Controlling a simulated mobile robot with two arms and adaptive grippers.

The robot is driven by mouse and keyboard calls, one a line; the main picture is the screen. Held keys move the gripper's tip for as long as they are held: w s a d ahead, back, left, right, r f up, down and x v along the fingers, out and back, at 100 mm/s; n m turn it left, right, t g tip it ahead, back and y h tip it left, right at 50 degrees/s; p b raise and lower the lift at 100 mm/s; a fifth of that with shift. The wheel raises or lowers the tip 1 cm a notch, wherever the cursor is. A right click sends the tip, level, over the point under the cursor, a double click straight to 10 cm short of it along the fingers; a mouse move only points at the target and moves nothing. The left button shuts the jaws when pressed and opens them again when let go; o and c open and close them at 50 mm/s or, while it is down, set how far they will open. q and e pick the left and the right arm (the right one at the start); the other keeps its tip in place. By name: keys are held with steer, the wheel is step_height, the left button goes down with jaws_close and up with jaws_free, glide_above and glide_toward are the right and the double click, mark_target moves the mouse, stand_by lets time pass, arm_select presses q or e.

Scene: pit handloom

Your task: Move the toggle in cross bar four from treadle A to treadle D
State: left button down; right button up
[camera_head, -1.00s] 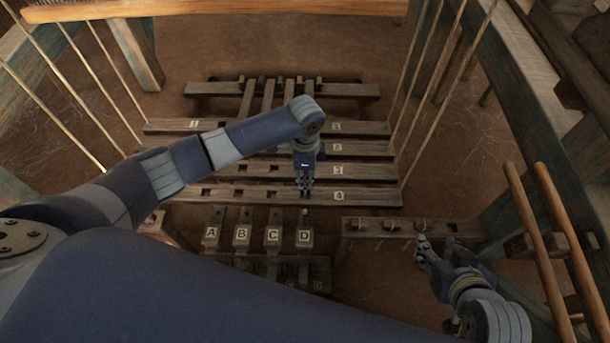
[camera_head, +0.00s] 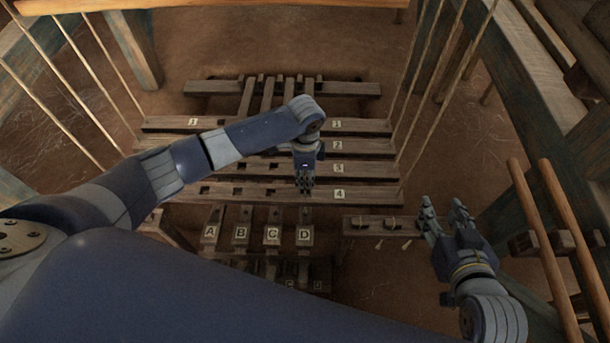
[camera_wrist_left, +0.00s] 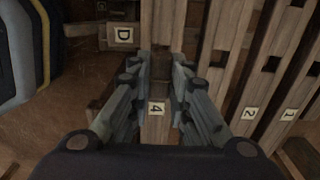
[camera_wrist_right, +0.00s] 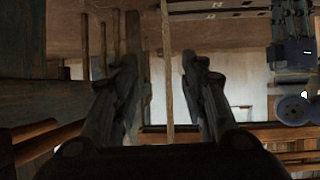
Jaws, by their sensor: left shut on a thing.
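Cross bar four (camera_head: 375,195) is the nearest of the numbered bars, with dark slots along it. My left gripper (camera_head: 305,186) points down at its right part, in line with treadle D (camera_head: 305,236). The left gripper is shut on the toggle, which its fingers mostly hide. In the left wrist view its fingers (camera_wrist_left: 160,62) stand on both sides of cross bar four (camera_wrist_left: 156,128), near a slot. Treadle A (camera_head: 211,234) is at the left end of the lettered row. My right gripper (camera_head: 445,207) is open and empty, over the right side.
A short side rail (camera_head: 365,228) with small pegs and hanging toggles lies right of the treadles. Cords (camera_head: 415,90) run down on both sides of the bars. Wooden poles (camera_head: 540,240) stand at the far right. Cross bars one to three lie behind bar four.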

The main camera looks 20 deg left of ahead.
mark_target(305, 189)
arm_select(q)
steer(key=shift+f, duration=0.25)
steer(key=shift+f+b, duration=0.45)
steer(key=shift+f, duration=0.05)
steer(key=shift+f+b, duration=0.35)
steer(key=shift+f, duration=0.6)
steer(key=shift+f+b, duration=0.3)
steer(key=shift+f, duration=0.55)
arm_select(e)
steer(key=w+a+r+t+y, duration=0.1)
steer(key=r+t, duration=0.2)
steer(key=r, duration=0.2)
steer(key=w+a+r+t+y, duration=0.1)
steer(key=w+r+t, duration=0.1)
steer(key=r, duration=0.3)
steer(key=shift+w+a+r+t, duration=0.2)
steer(key=shift+w+r+t, duration=0.1)
steer(key=shift+t, duration=0.2)
arm_select(q)
steer(key=c, duration=1.4)
jaws_free()
step_height(305, 189, up, 12)
